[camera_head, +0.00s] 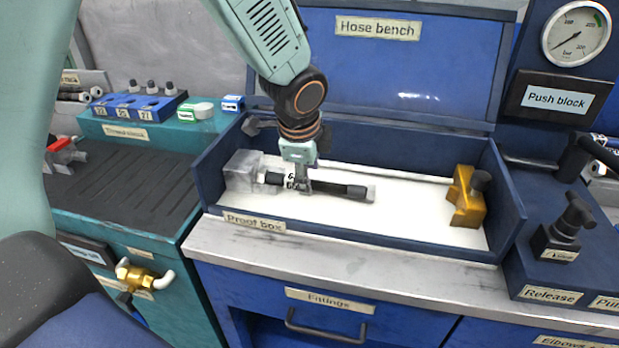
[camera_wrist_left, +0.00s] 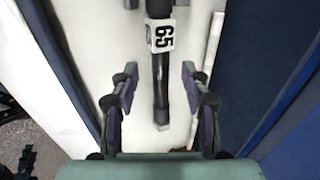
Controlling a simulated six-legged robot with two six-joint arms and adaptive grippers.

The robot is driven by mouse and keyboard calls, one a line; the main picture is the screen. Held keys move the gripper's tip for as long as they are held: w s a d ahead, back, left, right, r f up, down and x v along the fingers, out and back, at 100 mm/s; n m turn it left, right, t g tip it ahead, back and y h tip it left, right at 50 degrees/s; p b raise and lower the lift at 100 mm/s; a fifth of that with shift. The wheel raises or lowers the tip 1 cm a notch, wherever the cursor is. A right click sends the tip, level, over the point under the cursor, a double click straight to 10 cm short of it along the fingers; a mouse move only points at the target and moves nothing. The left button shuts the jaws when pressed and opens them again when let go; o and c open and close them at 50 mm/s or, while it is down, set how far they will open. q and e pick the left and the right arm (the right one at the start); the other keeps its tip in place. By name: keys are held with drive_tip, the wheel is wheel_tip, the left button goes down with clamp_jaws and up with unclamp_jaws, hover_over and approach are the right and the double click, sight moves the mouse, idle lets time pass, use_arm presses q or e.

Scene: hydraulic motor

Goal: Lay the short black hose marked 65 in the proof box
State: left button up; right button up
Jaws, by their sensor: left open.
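The short black hose (camera_head: 342,188) lies lengthwise on the white floor of the proof box (camera_head: 400,247), in its left half. Its white tag reads 65 in the left wrist view, where the hose (camera_wrist_left: 160,88) runs between my fingers. Its left end is close to a clear block (camera_head: 243,170) at the box's left end; I cannot tell whether they touch. My left gripper (camera_head: 299,186) is low over the hose near the tag. Its fingers (camera_wrist_left: 159,78) are open, one on each side, with visible gaps to the hose. My right gripper is not in view.
A brass block (camera_head: 466,197) with a dark knob stands at the box's right end. A pale rod (camera_head: 390,172) runs along the back. The box walls rise around the hose. Free white floor lies right of the hose. A black valve (camera_head: 565,232) stands right of the box.

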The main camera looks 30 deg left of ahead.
use_arm(q)
drive_tip(key=v, duration=0.9)
drive_tip(key=shift+r, duration=0.2)
drive_tip(key=shift+s, duration=0.1)
